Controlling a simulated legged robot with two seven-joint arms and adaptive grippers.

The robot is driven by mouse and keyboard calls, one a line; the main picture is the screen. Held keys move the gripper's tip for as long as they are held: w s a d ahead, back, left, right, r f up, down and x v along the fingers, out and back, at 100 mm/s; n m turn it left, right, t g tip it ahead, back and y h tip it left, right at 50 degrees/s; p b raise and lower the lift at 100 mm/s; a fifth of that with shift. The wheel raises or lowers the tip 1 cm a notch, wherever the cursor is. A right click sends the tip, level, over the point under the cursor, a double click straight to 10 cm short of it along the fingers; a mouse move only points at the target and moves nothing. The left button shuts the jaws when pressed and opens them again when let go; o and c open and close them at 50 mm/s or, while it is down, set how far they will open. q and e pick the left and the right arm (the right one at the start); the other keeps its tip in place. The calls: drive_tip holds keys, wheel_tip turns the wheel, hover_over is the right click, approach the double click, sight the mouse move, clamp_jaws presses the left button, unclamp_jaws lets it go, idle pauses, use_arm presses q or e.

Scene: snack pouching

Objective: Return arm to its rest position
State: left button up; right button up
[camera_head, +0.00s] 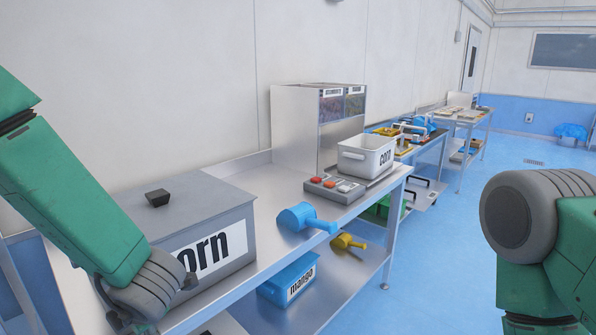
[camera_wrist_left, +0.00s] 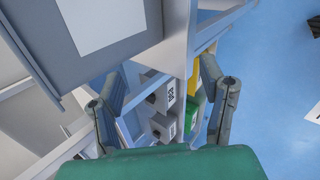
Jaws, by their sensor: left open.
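My left arm comes in from the left in the head view, in front of a grey lidded box labelled "corn" (camera_head: 206,229). Its gripper is mostly cut off at the bottom edge there. In the left wrist view, my left gripper (camera_wrist_left: 165,95) is open with nothing between its fingers. The fingers are apart, over the table edge and the lower shelves. My right arm shows at the right of the head view, bent, and its gripper is out of frame.
The steel table (camera_head: 262,265) holds a blue scoop (camera_head: 299,216), a button panel (camera_head: 334,187) and a white "corn" bin (camera_head: 366,155). A yellow scoop (camera_head: 347,241) and blue "mango" bin (camera_head: 289,279) are lower. The blue floor (camera_head: 440,240) between table and right arm is clear.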

use_arm(q)
drive_tip(key=s+f+m+h+b, duration=0.15)
drive_tip(key=s+f+m, duration=0.35)
drive_tip(key=f+m, duration=0.65)
drive_tip(key=s+d+f+m+g+h+b, duration=0.1)
drive_tip(key=s+f+m+g+h+b, duration=0.3)
drive_tip(key=s+f+m, duration=1.4)
drive_tip(key=s+b, duration=0.1)
drive_tip(key=s, duration=0.3)
drive_tip(key=shift+s+f+g+h, duration=0.15)
drive_tip(key=shift+f+g+h, duration=0.1)
drive_tip(key=shift+g+h, duration=0.1)
use_arm(e)
wheel_tip(320, 180, down, 8)
drive_tip(key=shift+r, duration=0.25)
use_arm(q)
drive_tip(key=shift+d+m, duration=0.25)
use_arm(e)
drive_tip(key=shift+w+d, duration=0.1)
drive_tip(key=shift+d, duration=0.15)
use_arm(q)
drive_tip(key=shift+a, duration=0.15)
use_arm(e)
drive_tip(key=shift+a, duration=0.15)
